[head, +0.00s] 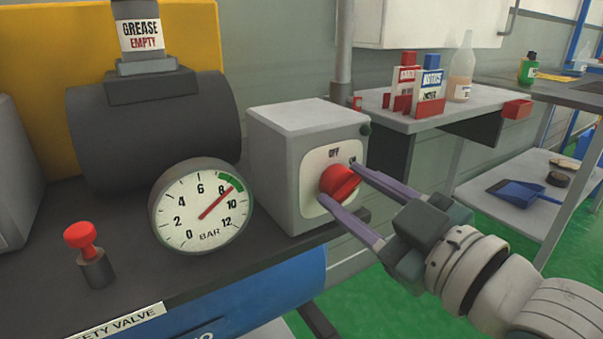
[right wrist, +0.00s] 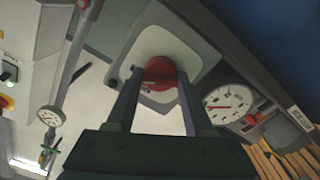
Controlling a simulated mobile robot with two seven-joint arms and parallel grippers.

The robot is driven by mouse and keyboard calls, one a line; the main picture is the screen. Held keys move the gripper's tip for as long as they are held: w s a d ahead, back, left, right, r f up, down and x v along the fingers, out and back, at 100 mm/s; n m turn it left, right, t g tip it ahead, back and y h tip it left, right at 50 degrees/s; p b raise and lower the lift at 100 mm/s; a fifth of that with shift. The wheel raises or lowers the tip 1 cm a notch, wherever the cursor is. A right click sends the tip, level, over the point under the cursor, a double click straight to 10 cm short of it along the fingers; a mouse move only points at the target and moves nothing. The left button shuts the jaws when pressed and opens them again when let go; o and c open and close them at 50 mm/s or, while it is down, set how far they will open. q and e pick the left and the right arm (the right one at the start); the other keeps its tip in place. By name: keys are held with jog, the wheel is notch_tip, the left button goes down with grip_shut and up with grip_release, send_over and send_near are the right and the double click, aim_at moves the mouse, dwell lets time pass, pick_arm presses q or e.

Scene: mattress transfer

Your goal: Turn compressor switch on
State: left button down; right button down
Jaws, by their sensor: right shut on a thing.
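The compressor switch is a red rotary knob (head: 340,180) on a pale plate on the front of a grey box (head: 283,170). The plate is marked OFF at the top left and ON at the upper right. The knob's ridge appears to slant toward the ON mark. My right gripper (head: 340,186) is shut on the knob, one finger at each side. The right wrist view also shows the red knob (right wrist: 159,72) between the fingers (right wrist: 157,82). My left gripper is not in view.
A round pressure gauge (head: 201,206) left of the box has its needle between 8 and 10. A red-topped safety valve (head: 82,240) stands at the front left. Behind are a dark cylinder (head: 155,125) and a side table (head: 430,118) with bottles and small boxes.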

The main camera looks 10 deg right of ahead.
dwell(0.5)
jog(key=shift+c, duration=1.4)
grip_release()
jog(key=p+v, duration=0.1)
jog(key=v, duration=0.9)
